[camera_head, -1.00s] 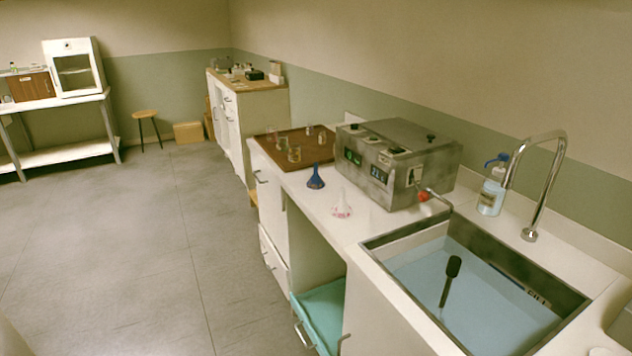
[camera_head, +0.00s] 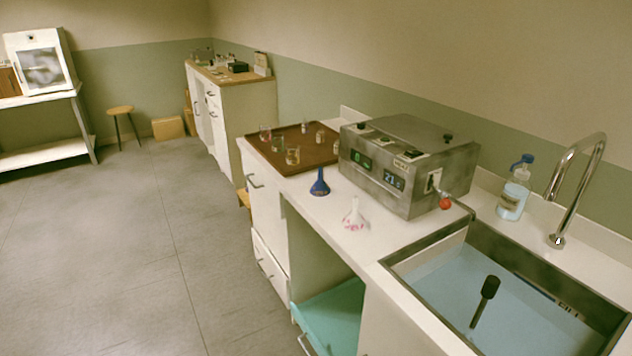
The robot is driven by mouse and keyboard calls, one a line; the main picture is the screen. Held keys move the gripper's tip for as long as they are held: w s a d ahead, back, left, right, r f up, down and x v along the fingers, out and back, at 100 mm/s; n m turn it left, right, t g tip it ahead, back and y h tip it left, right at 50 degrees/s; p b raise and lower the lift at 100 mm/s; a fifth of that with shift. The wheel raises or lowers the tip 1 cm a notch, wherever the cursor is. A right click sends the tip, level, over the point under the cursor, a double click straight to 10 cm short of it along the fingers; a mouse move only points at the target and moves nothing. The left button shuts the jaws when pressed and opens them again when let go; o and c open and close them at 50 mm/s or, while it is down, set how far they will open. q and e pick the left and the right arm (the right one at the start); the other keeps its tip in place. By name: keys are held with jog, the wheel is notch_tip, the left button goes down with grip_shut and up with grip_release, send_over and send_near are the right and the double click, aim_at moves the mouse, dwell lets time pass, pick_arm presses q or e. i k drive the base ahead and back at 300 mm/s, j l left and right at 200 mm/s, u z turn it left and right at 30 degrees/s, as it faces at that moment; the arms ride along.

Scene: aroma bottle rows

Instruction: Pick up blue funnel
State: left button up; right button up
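The blue funnel (camera_head: 320,184) stands on the white counter (camera_head: 335,205), wide end down and stem up. It is close to the front edge of the counter, just in front of the brown tray and left of the grey machine. A clear funnel-shaped piece with pink at its base (camera_head: 355,216) stands on the counter nearer to me, to the right of the blue funnel. Neither of my grippers shows in the head view.
A brown tray (camera_head: 305,164) with several small bottles lies behind the blue funnel. A grey metal machine (camera_head: 405,170) stands to the right. A sink (camera_head: 500,290) with a tap (camera_head: 583,165) and a pump bottle (camera_head: 514,190) are nearer. Open grey floor (camera_head: 120,260) lies left.

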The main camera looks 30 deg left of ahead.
aim_at(320, 188)
jog(key=i+j, duration=0.15)
jog(key=j, duration=0.3)
jog(key=i+j+z, duration=0.1)
jog(key=j, duration=0.35)
jog(key=i+j+z, duration=0.1)
jog(key=j, duration=0.35)
jog(key=i+j, duration=0.15)
jog(key=j, duration=0.3)
jog(key=i+j+z, duration=0.1)
jog(key=j, duration=0.4)
jog(key=i+j, duration=0.1)
jog(key=j, duration=0.35)
jog(key=z, duration=0.05)
